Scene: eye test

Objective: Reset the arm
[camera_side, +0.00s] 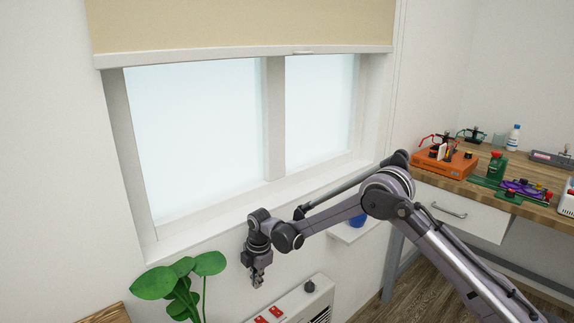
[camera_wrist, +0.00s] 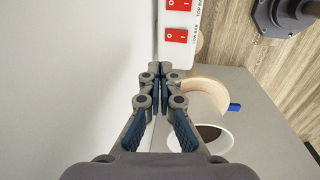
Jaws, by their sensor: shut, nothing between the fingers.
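My gripper (camera_side: 257,283) hangs pointing down in front of the white wall, below the window (camera_side: 195,130). In the wrist view my gripper (camera_wrist: 160,69) has its fingertips together, with nothing between them. In the side view it is close to the white panel box (camera_side: 300,305) with red switches; I cannot tell the exact gap. The red switches (camera_wrist: 177,36) also show just beyond the fingertips in the wrist view. My arm reaches in from the lower right with its elbow raised.
A green plant (camera_side: 182,285) stands left of my gripper. A small wall shelf (camera_side: 352,231) bears a blue thing (camera_side: 357,220). The desk (camera_side: 480,187) at right holds an orange case (camera_side: 445,162) and several small items. A white round container (camera_wrist: 225,143) is right of the fingers.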

